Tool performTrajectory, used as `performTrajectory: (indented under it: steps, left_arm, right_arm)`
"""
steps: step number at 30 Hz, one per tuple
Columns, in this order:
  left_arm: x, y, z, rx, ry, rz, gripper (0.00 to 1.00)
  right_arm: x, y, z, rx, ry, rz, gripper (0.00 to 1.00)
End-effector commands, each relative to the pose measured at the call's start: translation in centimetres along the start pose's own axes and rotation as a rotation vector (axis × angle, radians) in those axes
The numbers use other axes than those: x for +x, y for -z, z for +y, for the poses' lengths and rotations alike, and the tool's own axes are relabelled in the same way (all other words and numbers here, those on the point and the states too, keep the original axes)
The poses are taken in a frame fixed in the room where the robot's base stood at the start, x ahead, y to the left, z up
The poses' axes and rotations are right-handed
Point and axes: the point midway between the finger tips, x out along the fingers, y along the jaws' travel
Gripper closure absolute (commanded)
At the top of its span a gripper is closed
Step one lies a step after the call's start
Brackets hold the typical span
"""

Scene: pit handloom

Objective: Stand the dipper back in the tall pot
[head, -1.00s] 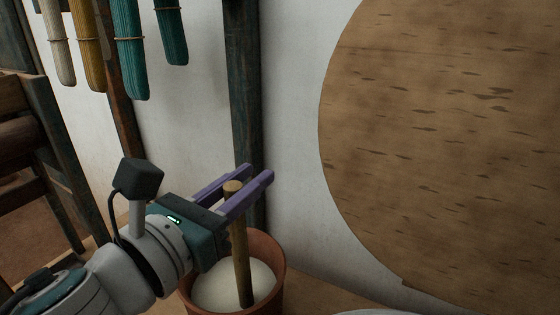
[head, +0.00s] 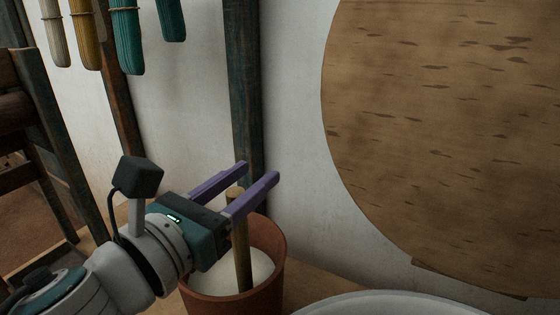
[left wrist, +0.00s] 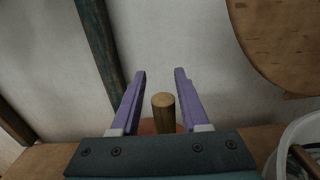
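The dipper (head: 243,262) shows as a round wooden handle standing, slightly tilted, in the terracotta pot (head: 273,265). Its lower end is hidden in the pale contents. My left gripper (head: 261,171) is open, with its purple fingers on either side of the handle's upper part. In the left wrist view, the top of the dipper handle (left wrist: 163,101) lies between the fingers of my left gripper (left wrist: 160,72), with a gap on both sides. My right gripper is not in view.
A white basin (head: 390,302) stands right of the pot, and something lies inside it in the left wrist view. A dark post (head: 243,80) and a large round wooden disc (head: 450,120) are behind. Yarn hanks (head: 127,40) hang at upper left.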

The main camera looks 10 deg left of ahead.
Motion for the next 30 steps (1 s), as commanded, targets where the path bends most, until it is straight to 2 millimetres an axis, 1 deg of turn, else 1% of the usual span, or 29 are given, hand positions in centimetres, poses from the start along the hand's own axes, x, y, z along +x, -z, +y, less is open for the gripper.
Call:
performTrajectory:
  steps: [1, 3, 4, 11, 14, 17, 24, 27, 30]
  left_arm:
    - [0.0, 0.0, 0.0, 0.000, 0.000, 0.000, 0.48]
    - [0.0, 0.0, 0.0, 0.000, 0.000, 0.000, 0.41]
    - [0.0, 0.0, 0.0, 0.000, 0.000, 0.001, 0.38]
    - [-0.1, 0.1, 0.0, -0.001, -0.001, 0.003, 0.38]
    - [-0.6, 0.1, 0.0, -0.001, -0.001, 0.003, 0.38]
    - [-1.9, 0.2, 0.1, -0.001, -0.002, 0.005, 0.38]
    - [-6.6, 0.2, 0.0, -0.001, -0.002, 0.004, 0.38]
    - [-8.2, 0.2, 0.0, -0.001, -0.001, 0.004, 0.38]
    - [-9.3, 0.1, 0.0, -0.001, 0.000, 0.002, 0.38]
  right_arm:
    - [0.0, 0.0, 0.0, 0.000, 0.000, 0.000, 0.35]
    - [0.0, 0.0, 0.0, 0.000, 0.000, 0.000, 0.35]
    - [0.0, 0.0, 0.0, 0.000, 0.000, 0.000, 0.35]
    - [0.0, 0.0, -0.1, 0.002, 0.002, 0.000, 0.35]
    - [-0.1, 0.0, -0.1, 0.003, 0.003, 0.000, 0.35]
    - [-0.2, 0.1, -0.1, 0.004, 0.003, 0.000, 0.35]
    - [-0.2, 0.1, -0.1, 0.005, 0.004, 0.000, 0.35]
    - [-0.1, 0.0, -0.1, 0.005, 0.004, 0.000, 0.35]
    - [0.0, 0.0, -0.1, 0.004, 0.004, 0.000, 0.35]
